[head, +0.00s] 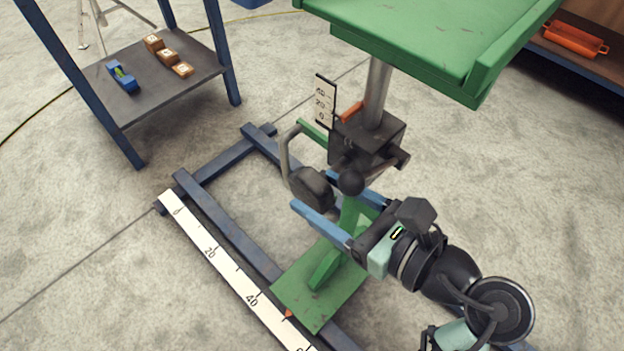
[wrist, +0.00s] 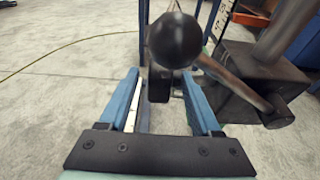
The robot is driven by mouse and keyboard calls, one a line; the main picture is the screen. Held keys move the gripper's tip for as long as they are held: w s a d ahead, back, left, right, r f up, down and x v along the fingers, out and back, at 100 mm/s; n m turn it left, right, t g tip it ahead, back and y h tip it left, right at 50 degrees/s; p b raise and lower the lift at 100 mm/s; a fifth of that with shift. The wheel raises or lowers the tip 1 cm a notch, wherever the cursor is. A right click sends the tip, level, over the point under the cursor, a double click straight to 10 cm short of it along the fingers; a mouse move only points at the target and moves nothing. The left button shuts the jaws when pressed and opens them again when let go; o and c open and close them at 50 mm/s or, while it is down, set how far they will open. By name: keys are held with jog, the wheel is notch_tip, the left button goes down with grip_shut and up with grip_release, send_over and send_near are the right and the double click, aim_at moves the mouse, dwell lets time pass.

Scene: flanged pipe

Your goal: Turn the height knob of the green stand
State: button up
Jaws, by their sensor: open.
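The green stand (head: 435,35) has a grey post (head: 377,90) rising from a black block (head: 365,140). A round black ball knob (head: 350,183) sits on a bar from this block; it looms large in the wrist view (wrist: 175,40), above and between my fingers. My gripper (head: 314,190) is open, its blue fingers apart with nothing gripped. A dark, rounded crank grip (head: 312,188) on a bent grey arm shows near the fingertips. Part of it appears between the fingers in the wrist view (wrist: 160,85), partly hidden by the ball. I cannot tell whether anything touches.
A small height scale (head: 325,102) with an orange pointer stands beside the post. A long floor scale (head: 225,262) lies along the dark blue frame (head: 235,225). A shelf (head: 150,85) with wooden blocks stands at left. An orange tray (head: 575,40) is at upper right.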

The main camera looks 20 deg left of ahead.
jog(key=p+v, duration=0.2)
jog(key=v, duration=0.8)
jog(key=shift+p, duration=0.35)
jog(key=shift+s+d, duration=0.1)
